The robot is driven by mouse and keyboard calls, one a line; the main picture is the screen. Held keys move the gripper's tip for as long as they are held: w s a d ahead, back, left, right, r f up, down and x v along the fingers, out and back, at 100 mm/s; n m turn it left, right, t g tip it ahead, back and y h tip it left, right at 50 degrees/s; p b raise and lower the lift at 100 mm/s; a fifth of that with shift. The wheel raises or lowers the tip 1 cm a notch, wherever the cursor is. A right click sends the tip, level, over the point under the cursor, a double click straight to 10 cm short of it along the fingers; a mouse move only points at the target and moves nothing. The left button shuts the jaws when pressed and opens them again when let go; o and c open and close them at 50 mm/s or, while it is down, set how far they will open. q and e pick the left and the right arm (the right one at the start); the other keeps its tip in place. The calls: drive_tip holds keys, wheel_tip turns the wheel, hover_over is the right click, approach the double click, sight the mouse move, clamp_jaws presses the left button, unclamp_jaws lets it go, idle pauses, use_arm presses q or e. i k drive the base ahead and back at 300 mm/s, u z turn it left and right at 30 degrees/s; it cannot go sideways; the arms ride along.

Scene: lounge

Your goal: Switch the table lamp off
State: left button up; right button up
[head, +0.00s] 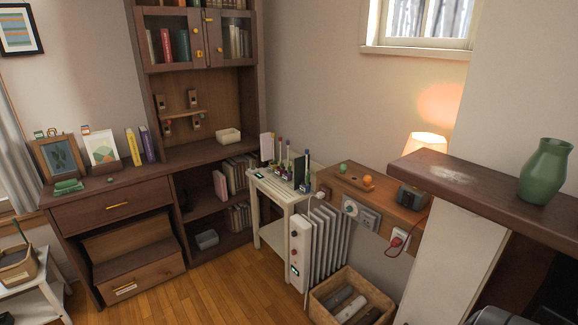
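The table lamp (427,144) is lit in the head view, right of centre. Its pale shade glows warm and throws an orange patch of light on the wall. The dark mantel shelf in front hides its lower part, so its base and any switch on it cannot be seen. Neither of my grippers is in view.
A wooden wall shelf (345,186) holds fruit and a dark clock-like box (413,196). A green vase (546,171) stands on the mantel shelf (485,193). A white radiator (300,250) and log basket (318,306) stand below. The wooden floor (225,290) is clear.

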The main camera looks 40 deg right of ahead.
sight(406, 200)
drive_tip(key=i, duration=2.6)
drive_tip(key=z, duration=4.45)
drive_tip(key=i, duration=0.35)
drive_tip(key=u, duration=1.95)
